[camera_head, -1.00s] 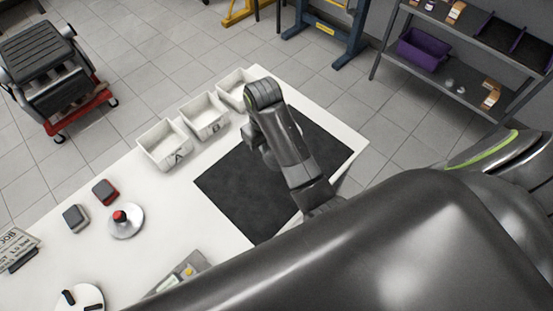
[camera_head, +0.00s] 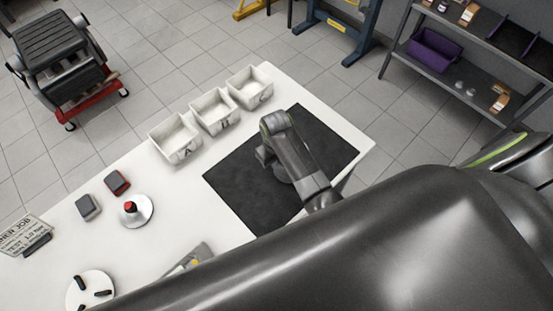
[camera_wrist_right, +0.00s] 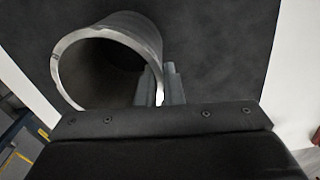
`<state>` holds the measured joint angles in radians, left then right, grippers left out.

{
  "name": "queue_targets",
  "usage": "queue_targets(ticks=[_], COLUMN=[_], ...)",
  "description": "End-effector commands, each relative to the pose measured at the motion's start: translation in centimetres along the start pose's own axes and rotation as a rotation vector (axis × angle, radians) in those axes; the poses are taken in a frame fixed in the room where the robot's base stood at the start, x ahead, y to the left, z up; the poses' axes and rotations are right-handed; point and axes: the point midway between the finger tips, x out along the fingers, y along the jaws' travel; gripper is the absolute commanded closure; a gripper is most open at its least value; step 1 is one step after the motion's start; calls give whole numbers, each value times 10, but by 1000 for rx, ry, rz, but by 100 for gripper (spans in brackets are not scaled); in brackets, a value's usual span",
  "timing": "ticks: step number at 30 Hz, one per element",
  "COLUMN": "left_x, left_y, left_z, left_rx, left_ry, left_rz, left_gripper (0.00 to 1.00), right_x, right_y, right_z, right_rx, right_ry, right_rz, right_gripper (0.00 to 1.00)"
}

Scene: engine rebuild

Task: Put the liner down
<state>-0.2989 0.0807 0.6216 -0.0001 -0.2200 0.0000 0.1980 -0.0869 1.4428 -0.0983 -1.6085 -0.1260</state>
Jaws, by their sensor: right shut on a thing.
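The liner (camera_wrist_right: 142,32) is a grey metal tube, open at the end facing the right wrist view, where it stands out against the dark mat. My right gripper (camera_wrist_right: 161,84) is shut on the liner's wall at its right side in that view. In the head view my right gripper (camera_head: 266,157) is over the black mat (camera_head: 235,185), and my arm hides most of the liner. I cannot tell whether the liner touches the mat. My left gripper is not in view.
Three white bins, the nearest (camera_head: 174,152), line the table's far edge. A round base with a red knob (camera_head: 131,207), two small blocks and a white disc (camera_head: 90,291) with dark pegs are on the left. The mat's left part is clear.

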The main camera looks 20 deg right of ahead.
Motion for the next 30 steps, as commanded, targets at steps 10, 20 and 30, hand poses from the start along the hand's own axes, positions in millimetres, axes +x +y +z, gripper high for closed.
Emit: queue_targets(ticks=[10,20,30], left_x=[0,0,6], left_y=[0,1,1], left_z=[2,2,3], left_rx=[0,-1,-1], left_ry=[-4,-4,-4], left_rz=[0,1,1], left_gripper=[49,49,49], right_x=[2,2,-16], right_y=[0,0,0], right_z=[0,0,-1], right_rx=[0,0,0], right_ry=[1,1,5], right_rz=[0,0,0], right_gripper=[90,71,71])
